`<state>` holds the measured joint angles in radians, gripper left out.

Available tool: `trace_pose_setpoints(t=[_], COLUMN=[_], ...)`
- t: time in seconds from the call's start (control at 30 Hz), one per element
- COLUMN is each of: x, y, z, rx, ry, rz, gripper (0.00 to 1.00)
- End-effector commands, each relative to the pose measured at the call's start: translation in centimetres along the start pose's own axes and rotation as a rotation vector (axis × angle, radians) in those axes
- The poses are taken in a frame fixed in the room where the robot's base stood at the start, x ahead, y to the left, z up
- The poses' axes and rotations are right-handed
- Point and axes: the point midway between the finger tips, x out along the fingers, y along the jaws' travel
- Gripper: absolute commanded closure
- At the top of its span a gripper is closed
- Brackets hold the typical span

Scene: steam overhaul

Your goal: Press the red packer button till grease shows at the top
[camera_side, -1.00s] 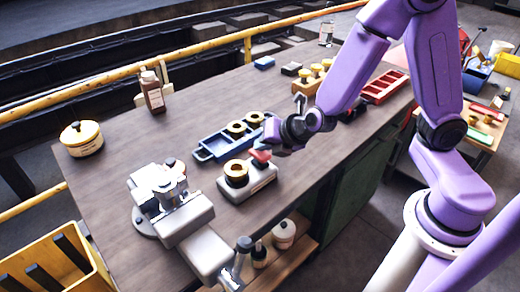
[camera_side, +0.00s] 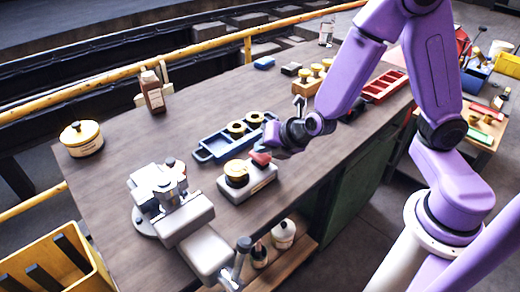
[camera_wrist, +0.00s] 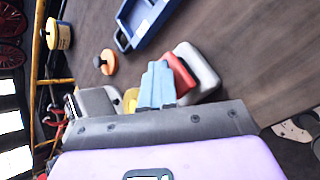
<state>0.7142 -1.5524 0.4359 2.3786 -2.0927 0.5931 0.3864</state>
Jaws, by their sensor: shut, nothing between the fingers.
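The packer is a pale grey block (camera_side: 262,181) on the bench, with a brass cup (camera_side: 237,174) on top and a red button (camera_side: 260,158) at its far right end. The cup's top looks filled with yellow. My gripper (camera_side: 272,150) is shut and empty, right at the button; the side view does not clearly show how far the button is pressed. In the wrist view my pale blue fingers (camera_wrist: 157,86) lie against or just over the red button (camera_wrist: 181,75). The grey block (camera_wrist: 198,68) shows beside it, and a yellow bit of the cup (camera_wrist: 131,99) is mostly hidden.
A blue tray (camera_side: 208,155) with brass rings lies just behind the packer. A vise (camera_side: 172,205) stands to the left front. Bare bench lies left of the tray.

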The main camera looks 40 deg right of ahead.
Motion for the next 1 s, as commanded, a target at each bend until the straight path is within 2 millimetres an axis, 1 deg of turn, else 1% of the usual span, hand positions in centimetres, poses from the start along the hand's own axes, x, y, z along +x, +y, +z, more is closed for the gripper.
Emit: trace_pose_setpoints(t=[0.13,0.63,1.0], x=[-0.2,-1.9,-2.0], y=[0.0,1.3,1.4], z=[0.0,1.2,1.4], rx=[-0.002,-0.001,-0.001], ry=[0.005,0.002,0.001], rz=[-0.003,-0.001,-0.001], gripper=[1.0,1.0,1.0])
